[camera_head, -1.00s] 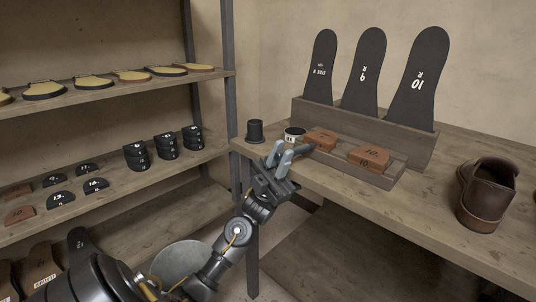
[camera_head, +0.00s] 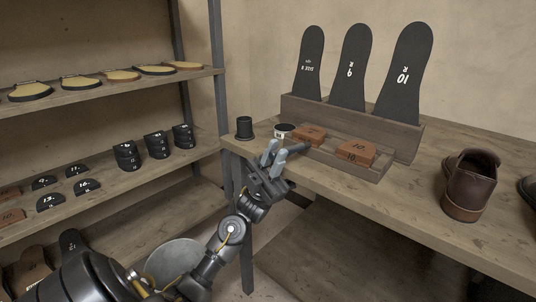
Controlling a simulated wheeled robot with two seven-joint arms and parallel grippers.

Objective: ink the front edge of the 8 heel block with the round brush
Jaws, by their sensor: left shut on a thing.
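My left gripper (camera_head: 273,156) is at the front edge of the bench, before the rack. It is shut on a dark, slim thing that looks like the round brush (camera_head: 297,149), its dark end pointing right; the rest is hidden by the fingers. A brown heel block (camera_head: 309,135) lies in the low wooden tray just behind the gripper; its mark is too small to read surely. A second brown block (camera_head: 355,151), marked 10, lies to its right. A small pot with a white label (camera_head: 284,131) stands behind the fingers. My right gripper is not in view.
A black cylinder (camera_head: 244,128) stands at the bench's left corner. Tall black sole patterns (camera_head: 356,68) stand in the wooden rack (camera_head: 400,135). A brown shoe (camera_head: 469,185) is at right. Left shelves hold soles and heel blocks. The bench (camera_head: 400,200) is bare in front of the tray.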

